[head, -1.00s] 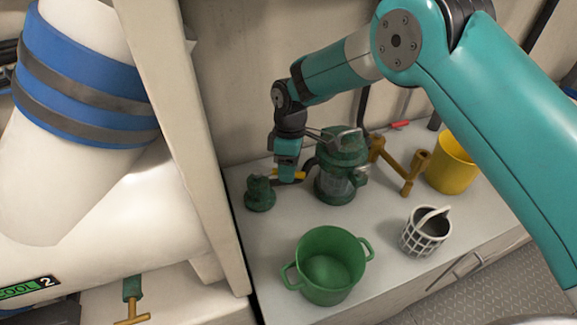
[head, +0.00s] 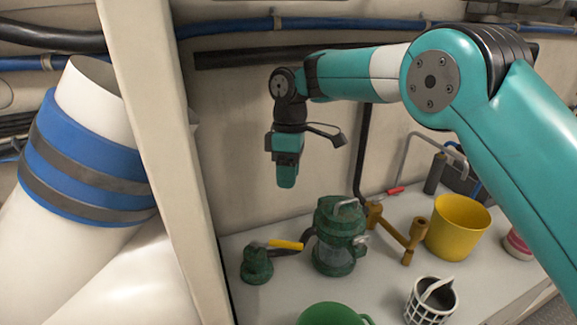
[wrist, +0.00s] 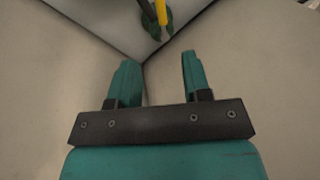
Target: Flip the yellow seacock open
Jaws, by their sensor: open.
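The seacock has a dark green body (head: 256,265) on the pale counter at the left. Its yellow lever (head: 286,245) points right, roughly along the dark hose that leads toward the green strainer (head: 338,238). The lever (wrist: 161,11) and part of the green body (wrist: 150,24) also show at the top edge of the wrist view. My gripper (head: 287,182) hangs fingers-down well above the lever, apart from it. In the wrist view the two teal fingers (wrist: 155,80) are spread with nothing between them.
A brass pipe fitting (head: 400,240), a yellow bucket (head: 458,227) and a white basket (head: 430,301) stand right of the strainer. A green pot (head: 333,315) is in front. A pale post (head: 165,150) rises at the left. Space around my gripper is free.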

